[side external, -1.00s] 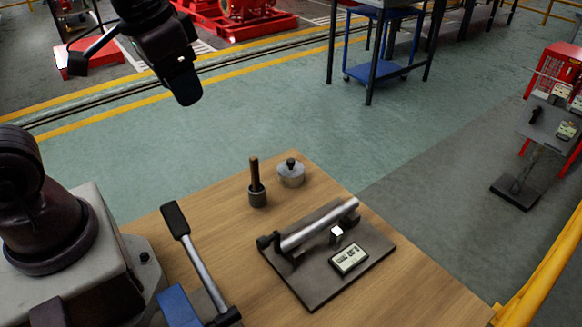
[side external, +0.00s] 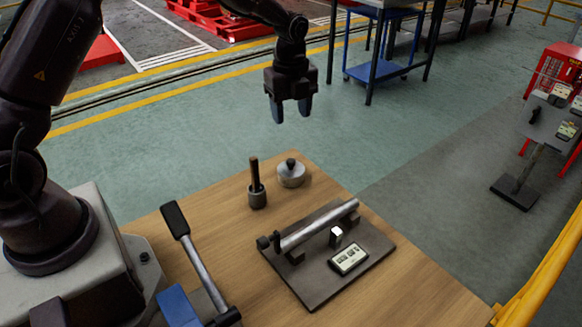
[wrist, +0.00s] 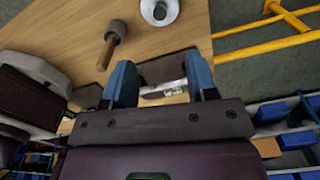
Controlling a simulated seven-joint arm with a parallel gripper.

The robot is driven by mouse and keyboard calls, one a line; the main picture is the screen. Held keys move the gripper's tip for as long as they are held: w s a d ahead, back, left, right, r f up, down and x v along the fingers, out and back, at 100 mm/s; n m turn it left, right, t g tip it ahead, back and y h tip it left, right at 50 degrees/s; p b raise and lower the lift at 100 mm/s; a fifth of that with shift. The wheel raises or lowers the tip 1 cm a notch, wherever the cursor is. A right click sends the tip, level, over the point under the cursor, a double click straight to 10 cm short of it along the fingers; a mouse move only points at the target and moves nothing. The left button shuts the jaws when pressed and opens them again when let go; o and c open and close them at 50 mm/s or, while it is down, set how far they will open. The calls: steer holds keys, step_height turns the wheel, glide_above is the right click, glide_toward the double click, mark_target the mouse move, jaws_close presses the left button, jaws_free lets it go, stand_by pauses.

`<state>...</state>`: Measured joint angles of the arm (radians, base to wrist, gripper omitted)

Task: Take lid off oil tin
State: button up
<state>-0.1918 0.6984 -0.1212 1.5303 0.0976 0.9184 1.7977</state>
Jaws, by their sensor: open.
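The oil tin (side external: 291,175) is a small round silver tin with a dark knobbed lid (side external: 291,162) on top. It stands upright near the far edge of the wooden table. It also shows at the top of the wrist view (wrist: 160,12). My gripper (side external: 290,110) hangs in the air above and beyond the tin, fingers pointing down, apart from everything. Its two blue fingers (wrist: 162,85) are spread and empty in the wrist view.
A dark cylinder with a brown upright handle (side external: 256,185) stands just left of the tin. A grey plate (side external: 315,285) with a metal bar and a small label lies nearer. A black-handled lever (side external: 190,250) rises at the left. The right front tabletop (side external: 425,290) is clear.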

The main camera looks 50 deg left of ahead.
mark_target(291, 160)
step_height(291, 160, down, 13)
jaws_close()
stand_by(0.7)
